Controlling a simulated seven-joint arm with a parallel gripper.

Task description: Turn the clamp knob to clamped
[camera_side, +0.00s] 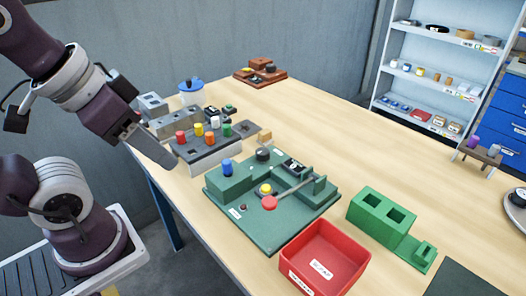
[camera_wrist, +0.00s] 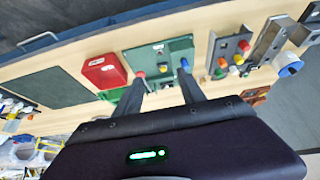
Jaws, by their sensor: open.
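The green fixture board (camera_side: 247,226) lies on the table. It carries a black round knob (camera_side: 263,154), a blue cylinder (camera_side: 228,168), a yellow button (camera_side: 265,189) and a red knob (camera_side: 269,203) at the end of a grey rod. No clamp label is readable, so I cannot tell which is the clamp knob or how it is set. The board also shows in the wrist view (camera_wrist: 160,52). My gripper (camera_side: 160,152) is above the table's left edge, left of the board and apart from it. In the wrist view its two fingers (camera_wrist: 161,77) are spread and empty.
A red bin (camera_side: 324,258) stands in front of the board, and a green block with square holes (camera_side: 382,217) at its right. A grey rack with coloured pegs (camera_side: 207,146) stands behind, close to my gripper. Free table lies behind and right of the board.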

